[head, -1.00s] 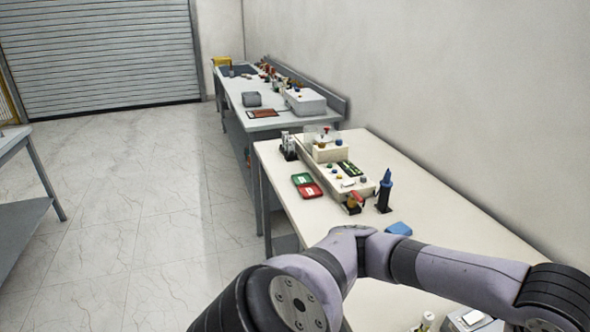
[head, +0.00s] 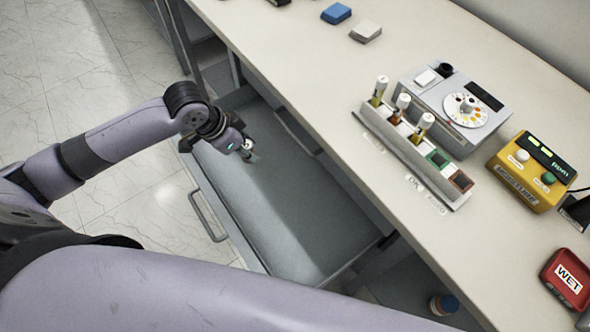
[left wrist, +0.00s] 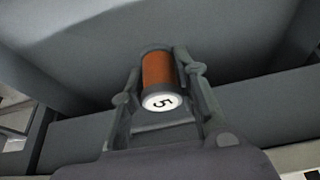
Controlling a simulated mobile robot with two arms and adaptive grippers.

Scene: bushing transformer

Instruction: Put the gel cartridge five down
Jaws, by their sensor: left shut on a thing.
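The gel cartridge five (left wrist: 158,72) is an orange-brown cylinder with a white end marked 5. It sits between the two fingers of my left gripper (left wrist: 165,88) in the left wrist view. In the head view my left gripper (head: 248,153) is over an open grey drawer (head: 285,225) below the bench edge, at its far end. The gripper is shut on the cartridge. The cartridge is too small to make out clearly in the head view, and I cannot tell whether it touches the drawer floor. My right gripper is out of view.
The drawer looks mostly empty. Above it, the pale bench (head: 310,75) carries a rack of vials (head: 410,160), a grey device with a dial (head: 455,108), a yellow moisture box (head: 530,172) and a red WET tray (head: 567,278). A blue-capped jar (head: 443,304) stands below the bench.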

